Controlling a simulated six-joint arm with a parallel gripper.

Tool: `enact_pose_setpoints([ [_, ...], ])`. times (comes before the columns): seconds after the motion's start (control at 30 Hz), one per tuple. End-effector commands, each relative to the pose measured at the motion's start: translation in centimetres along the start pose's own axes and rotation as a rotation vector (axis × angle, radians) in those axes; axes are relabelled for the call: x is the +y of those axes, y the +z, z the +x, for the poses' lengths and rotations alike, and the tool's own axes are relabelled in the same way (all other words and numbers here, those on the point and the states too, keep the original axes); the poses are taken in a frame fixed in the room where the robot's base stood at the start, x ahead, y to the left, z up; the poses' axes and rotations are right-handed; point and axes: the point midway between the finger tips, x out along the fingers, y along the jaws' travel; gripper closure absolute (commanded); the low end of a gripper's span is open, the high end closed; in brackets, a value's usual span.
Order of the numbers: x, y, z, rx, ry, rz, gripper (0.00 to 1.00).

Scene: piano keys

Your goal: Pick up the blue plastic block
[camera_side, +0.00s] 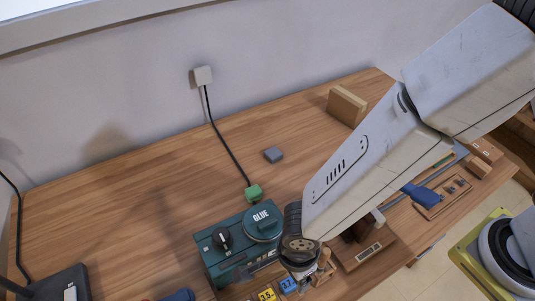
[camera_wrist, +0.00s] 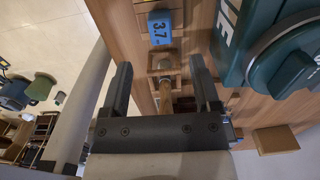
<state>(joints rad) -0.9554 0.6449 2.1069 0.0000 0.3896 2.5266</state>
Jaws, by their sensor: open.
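A blue block marked 3.7 (camera_wrist: 160,28) sits at the top of the wrist view, beyond my fingertips, on a wooden piece. The same block (camera_side: 288,285) shows at the bottom of the side view, in front of the teal glue machine. My gripper (camera_wrist: 161,70) is open, with two dark fingers apart and nothing held between them. A small wooden piece with a peg shows beyond the gap between the fingers. In the side view my gripper (camera_side: 300,262) hangs just above and right of the blue block. A yellow block (camera_side: 266,294) lies left of the blue one.
The teal machine (camera_side: 212,258) with a GLUE lid and black knob stands close to my gripper's left. A wooden stand (camera_side: 362,252) is to the right. A small grey block (camera_side: 273,155) lies farther back. The table's back left is largely clear.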

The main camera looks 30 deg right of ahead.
Motion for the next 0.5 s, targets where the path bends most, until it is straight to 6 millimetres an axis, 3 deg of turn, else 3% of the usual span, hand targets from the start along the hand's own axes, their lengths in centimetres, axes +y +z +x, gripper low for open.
enact_pose_setpoints([
  [0.2,0.0,-0.1,1.5,0.002,0.001,0.000,0.21],
  [0.5,0.0,0.0,1.8,0.000,0.000,0.000,0.21],
])
